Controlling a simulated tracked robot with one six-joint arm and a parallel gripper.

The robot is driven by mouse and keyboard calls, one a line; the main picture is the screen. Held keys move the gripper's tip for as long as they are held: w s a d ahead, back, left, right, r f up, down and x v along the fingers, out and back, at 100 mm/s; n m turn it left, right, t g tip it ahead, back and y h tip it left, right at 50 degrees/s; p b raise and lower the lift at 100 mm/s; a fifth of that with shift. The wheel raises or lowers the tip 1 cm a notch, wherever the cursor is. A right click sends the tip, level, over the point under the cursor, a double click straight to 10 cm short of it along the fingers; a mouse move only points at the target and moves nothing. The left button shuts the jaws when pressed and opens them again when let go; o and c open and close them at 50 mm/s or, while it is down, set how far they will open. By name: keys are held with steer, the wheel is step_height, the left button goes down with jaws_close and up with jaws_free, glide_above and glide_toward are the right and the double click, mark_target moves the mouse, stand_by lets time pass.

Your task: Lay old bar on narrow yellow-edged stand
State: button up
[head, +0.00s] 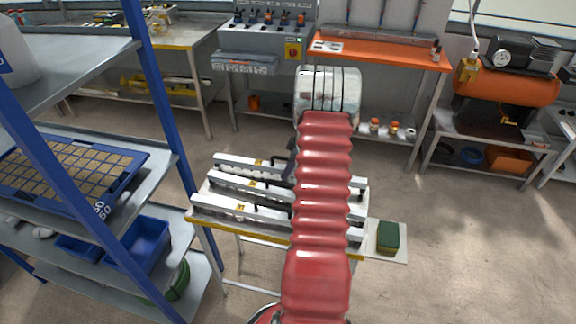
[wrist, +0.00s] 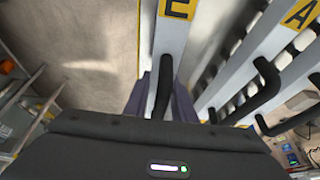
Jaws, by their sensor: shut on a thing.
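The narrow yellow-edged stand (head: 262,241) is in the middle of the head view, with several pale metal bars lying side by side across it. Each bar shows a yellow label and a dark handle. In the wrist view my gripper (wrist: 162,95) is shut on the black handle of the bar marked E (wrist: 172,40). The bar marked A (wrist: 270,50) lies beside it to the right. In the head view my arm hides most of the gripper and the bars' middles. I cannot tell whether bar E is lifted clear, nor which bar is old.
A small side plate (head: 400,255) with a green sponge (head: 388,237) is right of the stand. Benches line the back, one orange-topped (head: 385,55). Floor at right is clear.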

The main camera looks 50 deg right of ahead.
steer(key=shift+f, duration=0.5)
stand_by(0.6)
steer(key=o, duration=1.1)
steer(key=shift+f, duration=0.1)
steer(key=shift+o, duration=0.2)
steer(key=v, duration=1.3)
steer(key=shift+s+r, duration=0.2)
steer(key=shift+r, duration=0.1)
